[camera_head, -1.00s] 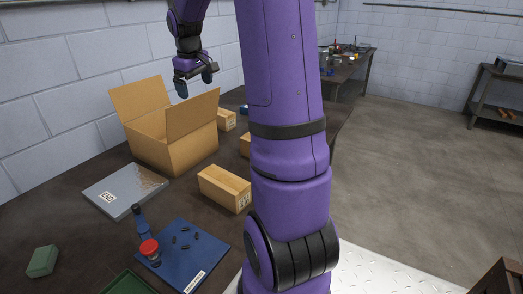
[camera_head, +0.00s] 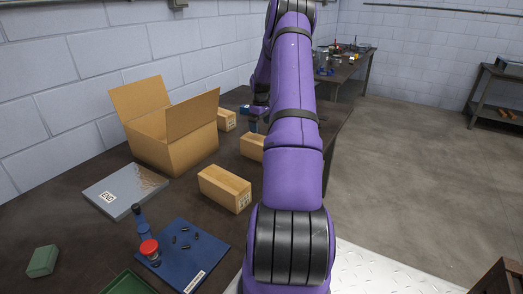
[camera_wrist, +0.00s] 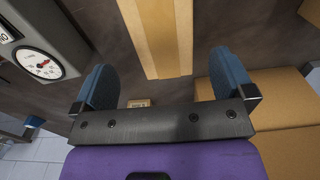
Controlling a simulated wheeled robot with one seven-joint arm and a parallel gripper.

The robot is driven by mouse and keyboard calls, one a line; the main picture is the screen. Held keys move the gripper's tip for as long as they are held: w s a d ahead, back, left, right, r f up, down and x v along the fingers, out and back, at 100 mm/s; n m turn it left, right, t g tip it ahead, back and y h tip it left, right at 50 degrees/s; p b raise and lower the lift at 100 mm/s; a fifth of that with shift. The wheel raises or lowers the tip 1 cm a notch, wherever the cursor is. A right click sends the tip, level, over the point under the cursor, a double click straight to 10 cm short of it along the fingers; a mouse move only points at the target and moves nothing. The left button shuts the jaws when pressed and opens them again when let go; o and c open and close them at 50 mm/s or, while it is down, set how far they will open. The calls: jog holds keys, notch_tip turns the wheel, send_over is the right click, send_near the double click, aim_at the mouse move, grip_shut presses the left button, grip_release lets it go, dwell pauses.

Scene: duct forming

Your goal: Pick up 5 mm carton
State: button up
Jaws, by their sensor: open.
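Three tan cartons stand on the dark bench: a front one (camera_head: 225,188), a middle one (camera_head: 252,146) partly behind my arm, and a back one (camera_head: 226,119). I cannot read which is the 5 mm carton. My gripper (camera_head: 254,118) is low over the bench, near the far side of the middle carton and right of the back one. In the wrist view my gripper (camera_wrist: 163,82) is open and empty. A long carton (camera_wrist: 162,38) lies ahead, between the lines of the blue fingers; a small tan label with unclear text (camera_wrist: 139,103) shows between them.
A large open cardboard box (camera_head: 170,140) stands left of the cartons. A grey flat case (camera_head: 124,190) and a blue mat (camera_head: 185,255) with small parts lie nearer. The wrist view shows a dial gauge (camera_wrist: 40,62) at left and another tan carton or box (camera_wrist: 250,95) at right.

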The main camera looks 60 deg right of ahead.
aim_at(252, 144)
jog(key=f, duration=1)
jog(key=shift+s+f, duration=0.25)
jog(key=shift+f, duration=0.05)
jog(key=shift+r, duration=0.1)
jog(key=c, duration=0.9)
jog(key=shift+o, duration=0.2)
